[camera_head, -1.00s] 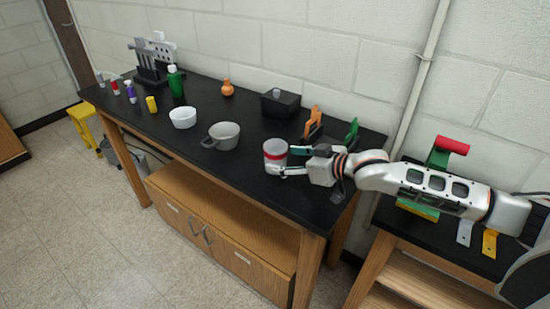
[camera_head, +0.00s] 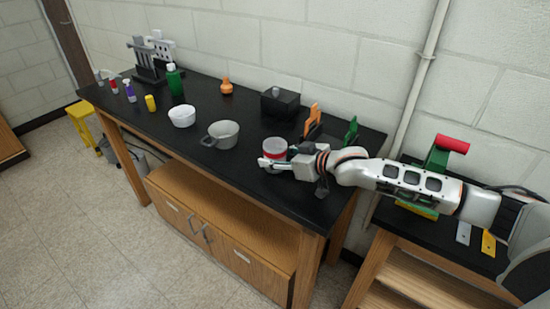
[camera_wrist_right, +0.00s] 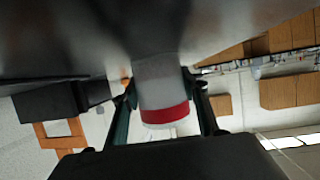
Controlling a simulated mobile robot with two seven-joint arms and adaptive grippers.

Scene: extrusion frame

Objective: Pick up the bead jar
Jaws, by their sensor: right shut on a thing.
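The bead jar (camera_head: 275,146), pale grey with a red band, is at the right part of the black table. My right gripper (camera_head: 273,158) is shut on it, with one finger in front of the jar in the head view. In the right wrist view the jar (camera_wrist_right: 162,85) sits between the two fingers (camera_wrist_right: 162,98), its red band showing. The jar's underside is hidden, so I cannot tell whether it touches the table. My left gripper is not in view.
An orange clamp (camera_head: 312,122) and a green clamp (camera_head: 351,133) stand behind my right gripper. A black box (camera_head: 280,104) is near the wall. A grey pot (camera_head: 222,134) and white bowl (camera_head: 182,116) stand left of the jar. The table's front edge is close.

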